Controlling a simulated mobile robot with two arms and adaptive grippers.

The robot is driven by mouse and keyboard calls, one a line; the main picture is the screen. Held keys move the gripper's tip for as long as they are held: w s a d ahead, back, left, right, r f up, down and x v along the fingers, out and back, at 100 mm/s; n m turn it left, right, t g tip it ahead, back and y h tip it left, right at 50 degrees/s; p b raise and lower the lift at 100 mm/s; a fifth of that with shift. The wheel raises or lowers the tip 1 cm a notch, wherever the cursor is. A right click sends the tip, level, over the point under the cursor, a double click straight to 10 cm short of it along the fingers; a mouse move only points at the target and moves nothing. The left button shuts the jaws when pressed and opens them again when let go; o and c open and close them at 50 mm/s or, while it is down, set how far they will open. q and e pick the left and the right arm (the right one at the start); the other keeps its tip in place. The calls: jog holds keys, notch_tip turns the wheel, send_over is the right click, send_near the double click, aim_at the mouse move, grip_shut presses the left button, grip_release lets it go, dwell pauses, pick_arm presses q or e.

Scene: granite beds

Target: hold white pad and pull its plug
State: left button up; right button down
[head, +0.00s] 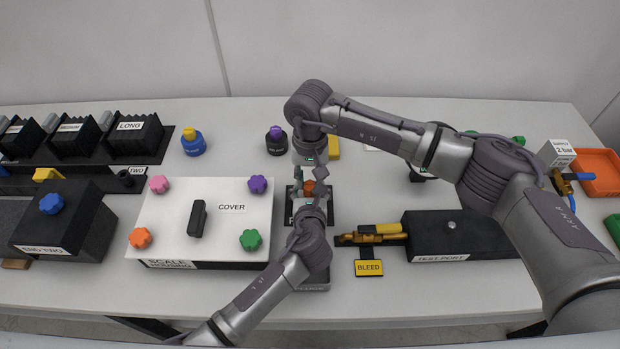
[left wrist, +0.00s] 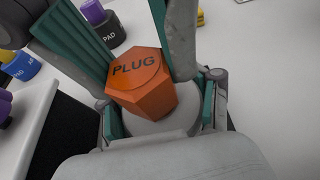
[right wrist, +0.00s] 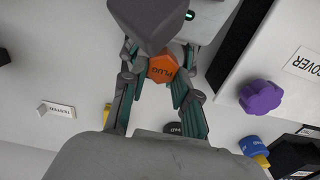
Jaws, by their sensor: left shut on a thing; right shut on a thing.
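The orange plug (head: 309,186), marked PLUG, is between my two grippers in the head view. In the left wrist view the plug (left wrist: 142,80) is right against a pale round body, the white pad (left wrist: 152,122). I cannot tell whether there is a gap. My left gripper (head: 315,197) comes from the near side and is shut on the white pad. My right gripper (head: 307,173) reaches in from the far side and is shut on the plug, which shows between its fingers in the right wrist view (right wrist: 161,69). The grippers hide much of the pad.
A blue pad (head: 193,142) and a purple-topped pad (head: 276,141) stand behind. The white cover (head: 172,222) with coloured knobs is to the left. The test port (head: 465,232) and BLEED tag (head: 369,268) are to the right. The back of the table is partly clear.

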aim_at(310, 182)
jog(key=shift+r, duration=1.85)
pick_arm(q)
jog(key=o, duration=1.4)
jog(key=shift+o, duration=0.2)
jog(key=shift+s, duration=0.1)
jog(key=v, duration=1.1)
jog(key=shift+s+r, duration=0.2)
jog(key=shift+s, duration=0.15)
pick_arm(e)
jog(key=shift+f, duration=0.1)
